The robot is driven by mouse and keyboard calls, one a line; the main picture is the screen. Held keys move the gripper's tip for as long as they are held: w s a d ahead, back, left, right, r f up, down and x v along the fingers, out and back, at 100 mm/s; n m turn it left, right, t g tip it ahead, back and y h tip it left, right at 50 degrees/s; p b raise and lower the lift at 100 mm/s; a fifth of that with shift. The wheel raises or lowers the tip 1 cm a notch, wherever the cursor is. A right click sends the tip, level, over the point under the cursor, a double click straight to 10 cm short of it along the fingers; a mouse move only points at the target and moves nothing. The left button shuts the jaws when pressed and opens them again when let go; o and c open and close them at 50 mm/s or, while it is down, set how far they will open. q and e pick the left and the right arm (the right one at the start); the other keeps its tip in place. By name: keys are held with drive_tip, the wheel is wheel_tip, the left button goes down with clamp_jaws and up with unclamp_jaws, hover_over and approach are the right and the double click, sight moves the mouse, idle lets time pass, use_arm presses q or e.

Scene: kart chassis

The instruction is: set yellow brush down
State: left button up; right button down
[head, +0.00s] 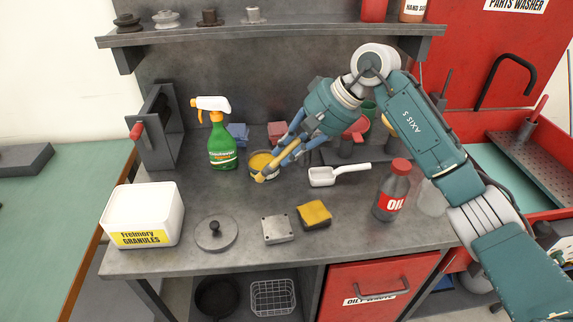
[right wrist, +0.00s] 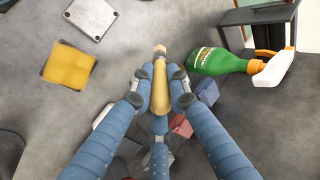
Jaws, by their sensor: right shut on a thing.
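The yellow brush (head: 280,160) is held between the fingers of my right gripper (head: 279,157), above the back middle of the grey workbench (head: 190,225). It slants, with its lower end toward the front left, in front of a round tin with yellow contents (head: 258,158). I cannot tell whether the brush touches the tin. My left gripper is not in view.
A green spray bottle (head: 221,145) stands left of the brush, and a white scoop (head: 325,177) lies to its right. An oil bottle (head: 391,195), yellow sponge (head: 314,213), metal block (head: 277,229), round lid (head: 215,236) and granules tub (head: 150,207) are nearer the front. Bare bench shows between them.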

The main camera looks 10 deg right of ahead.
sight(270, 168)
drive_tip(key=shift+f, duration=0.75)
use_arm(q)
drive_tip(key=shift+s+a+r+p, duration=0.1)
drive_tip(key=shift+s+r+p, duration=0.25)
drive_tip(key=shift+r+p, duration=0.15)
use_arm(e)
wheel_tip(270, 168, down, 4)
drive_tip(key=shift+r, duration=0.15)
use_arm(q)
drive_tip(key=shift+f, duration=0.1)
